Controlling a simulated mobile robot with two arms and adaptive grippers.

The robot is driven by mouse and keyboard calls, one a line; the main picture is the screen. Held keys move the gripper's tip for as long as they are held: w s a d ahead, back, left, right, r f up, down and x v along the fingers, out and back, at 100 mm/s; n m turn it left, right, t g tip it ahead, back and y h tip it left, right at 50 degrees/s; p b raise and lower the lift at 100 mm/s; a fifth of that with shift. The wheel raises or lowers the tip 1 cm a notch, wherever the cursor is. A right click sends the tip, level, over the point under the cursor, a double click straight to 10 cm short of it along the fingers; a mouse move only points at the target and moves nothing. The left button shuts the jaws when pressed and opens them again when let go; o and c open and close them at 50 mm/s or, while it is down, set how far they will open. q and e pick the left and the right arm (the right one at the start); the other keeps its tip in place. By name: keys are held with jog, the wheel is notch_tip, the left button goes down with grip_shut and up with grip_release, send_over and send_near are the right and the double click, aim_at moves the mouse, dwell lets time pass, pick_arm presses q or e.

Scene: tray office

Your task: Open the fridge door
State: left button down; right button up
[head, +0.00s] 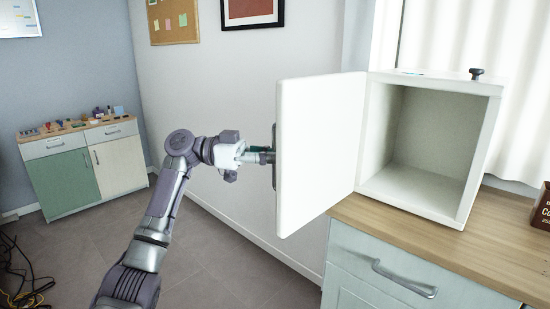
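The white fridge (431,205) stands on a wooden counter at the right. Its door (320,150) is swung wide open to the left, and the inside is visible and looks empty. A dark handle (274,160) runs along the door's outer left edge. My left gripper (264,155) is at this handle, on the outer side of the door. Its fingertips are small and partly hidden at the handle, so I cannot tell whether they are closed on it. My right gripper is not in view.
The wooden counter (440,247) has a drawer with a metal handle (404,279) below. A dark box (542,208) sits at the right edge. A low cabinet (85,165) with small items stands far left, and cables (18,275) lie on the floor lower left.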

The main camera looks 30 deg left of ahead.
pick_arm(q)
jog(key=shift+w+a+f, duration=0.1)
jog(key=shift+w+a, duration=0.1)
jog(key=shift+a, duration=0.15)
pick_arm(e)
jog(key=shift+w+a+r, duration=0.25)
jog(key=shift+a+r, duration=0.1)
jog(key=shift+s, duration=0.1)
pick_arm(q)
jog(key=c, duration=1.2)
grip_release()
jog(key=shift+a, duration=0.1)
jog(key=v, duration=1.2)
jog(key=shift+s, duration=0.1)
